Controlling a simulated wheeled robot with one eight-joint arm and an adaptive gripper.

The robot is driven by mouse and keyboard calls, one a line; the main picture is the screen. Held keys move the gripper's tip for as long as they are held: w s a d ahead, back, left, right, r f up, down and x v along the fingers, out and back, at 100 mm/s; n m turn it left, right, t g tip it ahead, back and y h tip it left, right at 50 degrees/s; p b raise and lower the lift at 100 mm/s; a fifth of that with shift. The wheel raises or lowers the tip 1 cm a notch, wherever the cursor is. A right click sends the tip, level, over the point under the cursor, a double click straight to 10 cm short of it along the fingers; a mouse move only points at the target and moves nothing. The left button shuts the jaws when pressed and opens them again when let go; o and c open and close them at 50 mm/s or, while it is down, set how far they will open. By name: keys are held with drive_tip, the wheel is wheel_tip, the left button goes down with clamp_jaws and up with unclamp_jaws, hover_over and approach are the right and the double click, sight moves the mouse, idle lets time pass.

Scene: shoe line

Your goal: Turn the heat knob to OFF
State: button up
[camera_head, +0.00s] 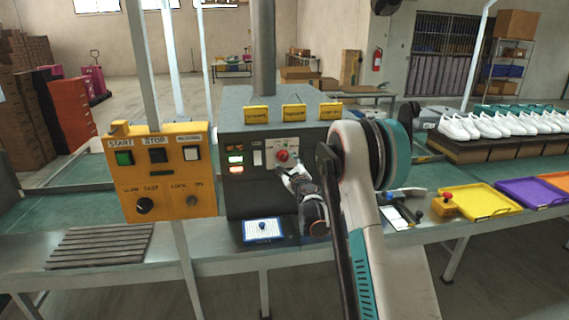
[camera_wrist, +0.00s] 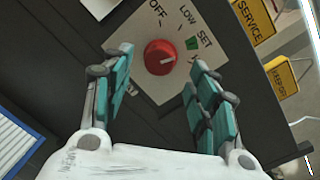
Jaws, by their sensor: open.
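The red heat knob (camera_wrist: 160,57) sits on a pale dial plate (camera_wrist: 140,25) marked OFF, LOW and SET. A pale line on the knob points to the right in the wrist view, near the SET side and away from OFF. A green mark lies beside SET. In the head view the knob (camera_head: 283,156) is on the front of the dark grey machine (camera_head: 240,190). My gripper (camera_wrist: 161,62) is open, with one teal-padded finger on each side of the knob. I cannot tell whether either finger touches it. In the head view my gripper (camera_head: 291,173) is just below the knob.
A yellow control box (camera_head: 165,205) with START and STOP buttons stands left of the machine. A blue-framed tray (camera_head: 263,231) lies below the dial on the bench. Yellow tags (camera_head: 294,113) line the machine's upper edge. White shoes (camera_head: 480,124) stand at the right.

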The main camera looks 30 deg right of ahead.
sight(284, 158)
drive_tip(key=shift+w+d+b, duration=0.2)
drive_tip(key=shift+w, duration=0.85)
drive_tip(key=shift+w+d+b, duration=0.15)
drive_tip(key=shift+w+d, duration=0.05)
drive_tip(key=shift+w, duration=0.8)
drive_tip(key=c, duration=1.1)
